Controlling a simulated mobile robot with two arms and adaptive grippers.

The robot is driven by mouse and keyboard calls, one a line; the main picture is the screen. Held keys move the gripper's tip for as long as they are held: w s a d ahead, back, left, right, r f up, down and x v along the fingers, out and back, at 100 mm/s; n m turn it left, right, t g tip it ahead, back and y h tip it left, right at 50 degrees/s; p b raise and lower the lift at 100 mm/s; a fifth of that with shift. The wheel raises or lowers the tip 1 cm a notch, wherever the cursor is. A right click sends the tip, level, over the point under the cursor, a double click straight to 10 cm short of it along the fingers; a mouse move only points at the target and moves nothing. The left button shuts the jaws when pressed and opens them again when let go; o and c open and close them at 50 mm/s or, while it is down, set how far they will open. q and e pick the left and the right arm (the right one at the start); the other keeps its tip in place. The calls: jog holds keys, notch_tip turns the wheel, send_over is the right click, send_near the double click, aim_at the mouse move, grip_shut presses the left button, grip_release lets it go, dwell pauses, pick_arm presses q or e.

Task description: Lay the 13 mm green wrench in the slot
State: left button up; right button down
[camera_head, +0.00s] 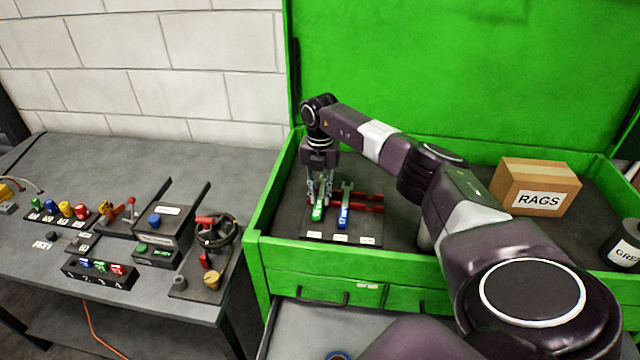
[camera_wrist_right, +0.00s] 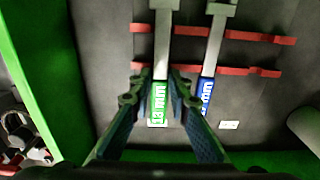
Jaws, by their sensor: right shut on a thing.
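The 13 mm green wrench (camera_wrist_right: 158,103) is between the fingertips of my right gripper (camera_wrist_right: 157,85), which is shut on it. My left gripper is not in view.
The green tool chest (camera_head: 340,262) has raised walls around the dark tray. A RAGS box (camera_head: 538,188) and a dark can (camera_head: 622,243) stand to the right. A grey workbench (camera_head: 90,165) with control parts is at left. A drawer below is open.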

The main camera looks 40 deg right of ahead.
jog(key=shift+f, duration=0.4)
jog(key=shift+s+a+f, duration=0.15)
jog(key=shift+s+f, duration=0.05)
dwell(0.6)
jog(key=shift+r, duration=0.1)
jog(key=shift+r, duration=0.25)
jog(key=shift+w, duration=0.1)
jog(key=shift+r, duration=0.2)
jog(key=c, duration=1.7)
grip_release()
jog(key=shift+w, duration=0.1)
jog(key=shift+c, duration=0.2)
jog(key=shift+o, duration=0.6)
